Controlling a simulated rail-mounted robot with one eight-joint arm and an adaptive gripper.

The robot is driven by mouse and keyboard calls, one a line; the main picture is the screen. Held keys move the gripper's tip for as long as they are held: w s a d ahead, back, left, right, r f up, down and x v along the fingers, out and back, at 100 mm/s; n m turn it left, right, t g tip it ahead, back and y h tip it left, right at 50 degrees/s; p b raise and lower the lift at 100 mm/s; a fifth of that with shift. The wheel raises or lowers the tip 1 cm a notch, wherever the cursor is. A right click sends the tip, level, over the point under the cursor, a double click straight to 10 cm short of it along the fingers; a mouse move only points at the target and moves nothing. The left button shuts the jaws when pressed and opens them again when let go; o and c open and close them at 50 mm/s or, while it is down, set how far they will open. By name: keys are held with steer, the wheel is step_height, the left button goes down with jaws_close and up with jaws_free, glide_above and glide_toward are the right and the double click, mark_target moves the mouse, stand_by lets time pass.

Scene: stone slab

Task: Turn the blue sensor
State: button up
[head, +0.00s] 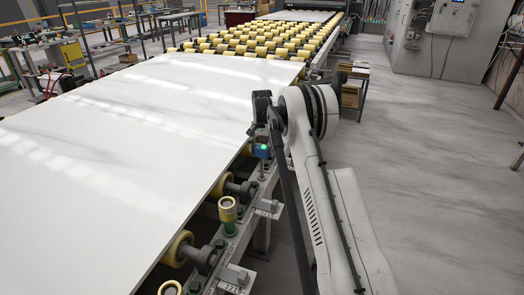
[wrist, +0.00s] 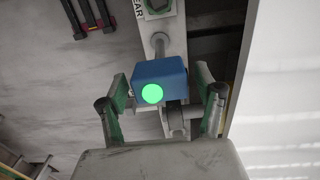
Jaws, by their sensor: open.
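The blue sensor (head: 262,151) is a small blue box with a lit green spot, on the conveyor's side frame beside the slab edge in the head view. It also shows in the middle of the wrist view (wrist: 160,78), its green round face towards the camera. My gripper (wrist: 164,110) is open in the wrist view, with one green-padded finger on each side of the sensor. I cannot tell whether either finger touches it. In the head view my gripper is mostly hidden behind my arm, just above the sensor.
A large white stone slab (head: 130,130) lies left of the sensor, its edge close to my arm. Yellow rollers (head: 228,209) and the conveyor's metal frame (head: 228,250) run below. The grey floor (head: 430,180) on the right is clear.

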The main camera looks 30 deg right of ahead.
mark_target(262, 147)
step_height(262, 147, up, 12)
stand_by(0.6)
stand_by(0.4)
